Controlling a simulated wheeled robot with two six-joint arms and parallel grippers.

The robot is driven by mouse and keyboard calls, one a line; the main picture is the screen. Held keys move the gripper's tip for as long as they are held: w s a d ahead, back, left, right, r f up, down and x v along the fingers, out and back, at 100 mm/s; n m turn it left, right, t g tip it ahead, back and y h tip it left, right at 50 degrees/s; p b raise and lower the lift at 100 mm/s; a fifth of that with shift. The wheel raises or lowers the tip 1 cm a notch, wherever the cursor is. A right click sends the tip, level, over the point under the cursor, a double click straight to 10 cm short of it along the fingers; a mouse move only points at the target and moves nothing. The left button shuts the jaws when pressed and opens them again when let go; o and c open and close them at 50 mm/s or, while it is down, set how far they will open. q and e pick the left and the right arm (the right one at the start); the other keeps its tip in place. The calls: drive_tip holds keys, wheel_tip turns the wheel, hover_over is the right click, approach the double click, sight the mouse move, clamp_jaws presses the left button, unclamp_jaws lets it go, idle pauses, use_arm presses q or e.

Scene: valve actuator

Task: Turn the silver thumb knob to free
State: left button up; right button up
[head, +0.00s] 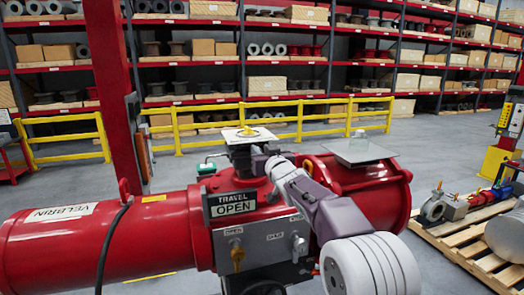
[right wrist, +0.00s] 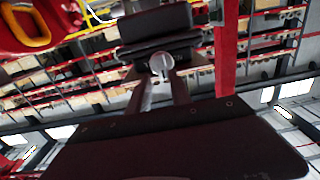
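The silver thumb knob (head: 298,243) stands on the grey panel (head: 262,246) at the front of the red valve actuator (head: 180,228). A brass knob (head: 237,255) sits to its left on the same panel. My right arm comes in from the lower right, and its gripper (head: 260,160) is above and behind the panel, apart from the silver knob. In the right wrist view, dark gripper parts (right wrist: 160,45) fill the middle, with a small pale round thing (right wrist: 160,64) I cannot identify. Whether the fingers are open is unclear. My left gripper is not in view.
A sign (head: 233,204) reading TRAVEL OPEN stands above the panel. A flat plate (head: 358,151) lies on the right end of the actuator. A black cable (head: 108,245) crosses the red cylinder. A pallet (head: 470,240) with parts is at the right, and yellow railings (head: 270,118) stand behind.

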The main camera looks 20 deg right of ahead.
drive_tip(key=shift+w+a, duration=0.1)
drive_tip(key=shift+a, duration=0.15)
clamp_jaws()
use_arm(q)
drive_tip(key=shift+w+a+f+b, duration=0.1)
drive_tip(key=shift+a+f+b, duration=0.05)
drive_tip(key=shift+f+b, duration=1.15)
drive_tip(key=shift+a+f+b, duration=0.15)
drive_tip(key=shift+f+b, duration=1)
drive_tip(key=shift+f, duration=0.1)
use_arm(e)
drive_tip(key=shift+a+f+n, duration=0.15)
drive_tip(key=shift+a+n, duration=0.15)
drive_tip(key=shift+n, duration=1.7)
drive_tip(key=shift+a+f+n, duration=0.2)
drive_tip(key=shift+a+n, duration=0.1)
drive_tip(key=shift+n, duration=1.7)
drive_tip(key=shift+a+f+n, duration=0.15)
drive_tip(key=shift+a+n, duration=0.15)
drive_tip(key=shift+n, duration=1.7)
drive_tip(key=shift+o, duration=2.2)
unclamp_jaws()
